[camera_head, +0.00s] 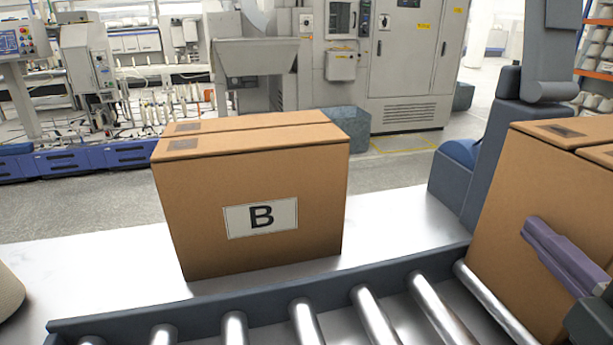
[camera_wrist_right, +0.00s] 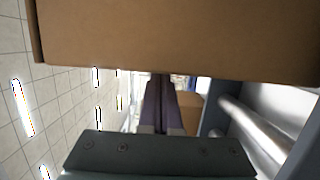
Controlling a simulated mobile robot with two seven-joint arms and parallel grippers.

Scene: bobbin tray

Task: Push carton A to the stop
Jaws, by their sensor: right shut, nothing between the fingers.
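A brown carton (camera_head: 540,225), cut off by the right edge in the head view, stands at the right end of the rollers. I see no letter on it. A carton face (camera_wrist_right: 180,40) fills the top of the right wrist view. My right gripper (camera_head: 535,235) has its purple fingers shut and empty, in front of the carton's near face. I cannot tell whether they touch it. The fingers also show in the right wrist view (camera_wrist_right: 160,100). I cannot make out the stop for certain. My left gripper is not in view.
Carton B (camera_head: 260,255) stands on the pale metal surface (camera_head: 100,265) behind the roller conveyor (camera_head: 300,325). A dark rail (camera_head: 260,308) edges the rollers. A dark blue-grey upright (camera_head: 490,145) stands left of the right carton. The rollers left of that carton are clear.

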